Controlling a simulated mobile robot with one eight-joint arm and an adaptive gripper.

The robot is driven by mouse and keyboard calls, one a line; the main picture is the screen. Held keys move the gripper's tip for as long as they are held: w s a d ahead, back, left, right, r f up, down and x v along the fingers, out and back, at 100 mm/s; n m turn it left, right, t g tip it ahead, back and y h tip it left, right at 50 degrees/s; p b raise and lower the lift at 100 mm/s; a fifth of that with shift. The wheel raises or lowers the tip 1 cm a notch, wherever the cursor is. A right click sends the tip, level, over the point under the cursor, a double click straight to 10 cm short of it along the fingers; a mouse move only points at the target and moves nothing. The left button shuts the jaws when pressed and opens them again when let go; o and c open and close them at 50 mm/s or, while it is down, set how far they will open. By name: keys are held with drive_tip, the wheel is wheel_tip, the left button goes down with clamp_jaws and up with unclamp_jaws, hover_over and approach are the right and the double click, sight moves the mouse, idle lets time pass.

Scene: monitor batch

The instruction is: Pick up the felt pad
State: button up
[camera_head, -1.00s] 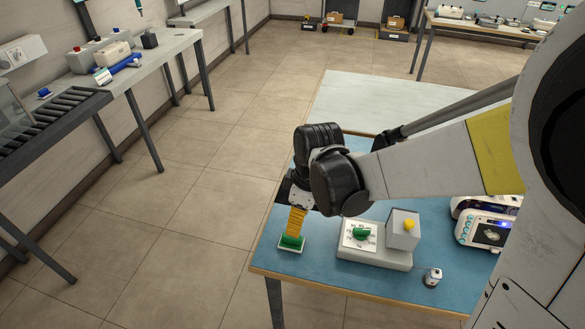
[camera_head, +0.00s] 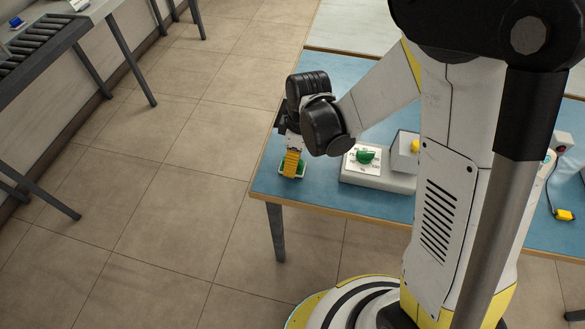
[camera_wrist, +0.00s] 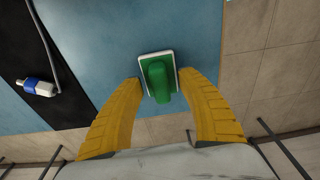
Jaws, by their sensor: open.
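The felt pad looks like a green block with a raised green grip on a thin white base. It lies on the blue table top (camera_head: 340,90) near its left edge and shows around my fingers in the head view (camera_head: 302,171). In the wrist view the felt pad (camera_wrist: 158,78) lies between the tips of my two yellow fingers. My gripper (camera_head: 291,172) points down at it, and in the wrist view my gripper (camera_wrist: 159,84) is open, one finger on each side. I cannot tell whether either fingertip touches the pad.
A grey box with a green knob (camera_head: 366,156) and a yellow button (camera_head: 415,146) stands right of my gripper. A blue-and-white plug (camera_wrist: 40,88) with a grey cable lies on a dark strip. The table edge is close; open floor (camera_head: 170,180) is left.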

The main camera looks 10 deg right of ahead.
drive_tip(key=shift+f, duration=0.2)
clamp_jaws()
drive_tip(key=r+p, duration=0.1)
drive_tip(key=r, duration=0.1)
drive_tip(key=d+r+p, duration=0.1)
drive_tip(key=r+p, duration=0.1)
drive_tip(key=r, duration=0.1)
drive_tip(key=shift+r, duration=0.1)
drive_tip(key=s+d+r+p, duration=0.1)
drive_tip(key=d+r+p, duration=0.2)
drive_tip(key=d, duration=0.7)
wheel_tip(320, 180, up, 3)
drive_tip(key=shift+s+d+f, duration=0.1)
drive_tip(key=shift+s+d, duration=0.15)
drive_tip(key=shift+s, duration=0.05)
